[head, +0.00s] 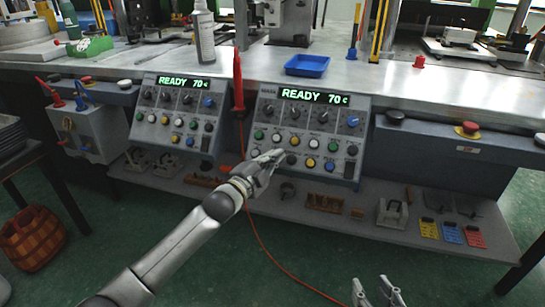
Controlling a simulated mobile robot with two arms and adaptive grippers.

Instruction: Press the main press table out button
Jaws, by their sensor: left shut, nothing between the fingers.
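Two control panels stand on the front of the bench, the left panel (178,112) and the right panel (308,130). Both displays read READY with a temperature. Each has rows of dark knobs and coloured round buttons; their labels are too small to read, so I cannot tell which is the table out button. My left gripper (279,155) is shut and empty, with its tips at the lower left buttons of the right panel. It hides part of that row, and contact cannot be told. My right gripper (377,290) is open and empty at the bottom edge, apart from the panels.
A red emergency stop button (467,129) is on the bench front at right. A blue tray (307,65) and a bottle (203,38) stand on the bench top. An orange cable (270,240) hangs to the floor. The lower shelf (390,229) holds tools and blocks.

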